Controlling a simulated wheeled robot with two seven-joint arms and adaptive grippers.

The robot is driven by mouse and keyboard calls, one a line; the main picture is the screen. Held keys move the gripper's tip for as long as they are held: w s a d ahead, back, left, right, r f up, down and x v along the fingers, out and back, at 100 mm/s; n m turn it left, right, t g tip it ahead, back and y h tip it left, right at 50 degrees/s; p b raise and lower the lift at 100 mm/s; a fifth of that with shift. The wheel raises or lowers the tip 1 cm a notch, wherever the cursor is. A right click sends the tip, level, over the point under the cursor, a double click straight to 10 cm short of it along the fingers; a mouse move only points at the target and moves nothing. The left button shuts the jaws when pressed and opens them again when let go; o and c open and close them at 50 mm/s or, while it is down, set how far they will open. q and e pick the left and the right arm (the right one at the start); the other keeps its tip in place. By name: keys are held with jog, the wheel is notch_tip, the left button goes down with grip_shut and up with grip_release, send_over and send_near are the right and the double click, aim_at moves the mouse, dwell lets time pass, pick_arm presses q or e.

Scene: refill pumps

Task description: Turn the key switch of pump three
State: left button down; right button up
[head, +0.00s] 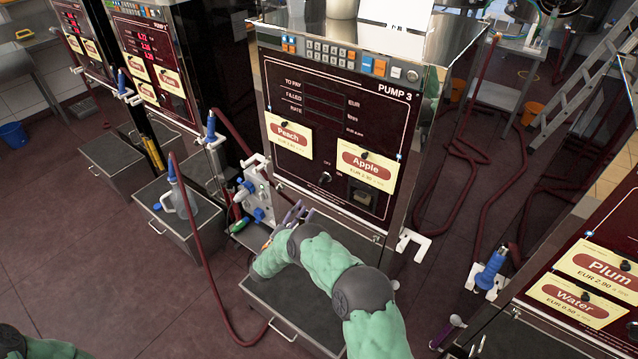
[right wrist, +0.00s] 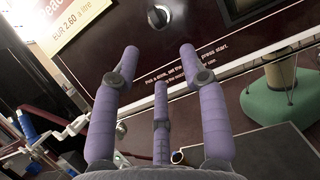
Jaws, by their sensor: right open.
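Pump three (head: 345,120) stands in the middle of the head view, its dark red front marked PUMP 3. In the right wrist view the key switch (right wrist: 157,18) is at the top, beyond the fingertips. I cannot read its setting. My right gripper (head: 298,212) is below and left of the switch. In the right wrist view its purple fingers (right wrist: 160,62) are spread, empty and apart from the switch. My left gripper is out of view.
A nozzle holder with blue parts (head: 256,195) stands at the pump's left edge, close to my right gripper. A grey drawer box (head: 290,310) lies below. A dark red hose (head: 205,265) hangs at left. The Peach card (head: 289,138) and Apple card (head: 367,168) flank the switch.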

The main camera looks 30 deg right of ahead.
aim_at(322, 181)
jog(key=shift+a+r+b+x, duration=0.1)
jog(key=shift+r+b+x, duration=0.1)
jog(key=shift+x, duration=1.6)
jog(key=shift+a+r+b+x, duration=0.1)
jog(key=shift+r+b+x, duration=0.05)
jog(key=shift+x, duration=1.65)
jog(key=shift+r+b+x, duration=0.15)
jog(key=shift+b+x, duration=0.05)
jog(key=shift+x, duration=1.6)
grip_shut()
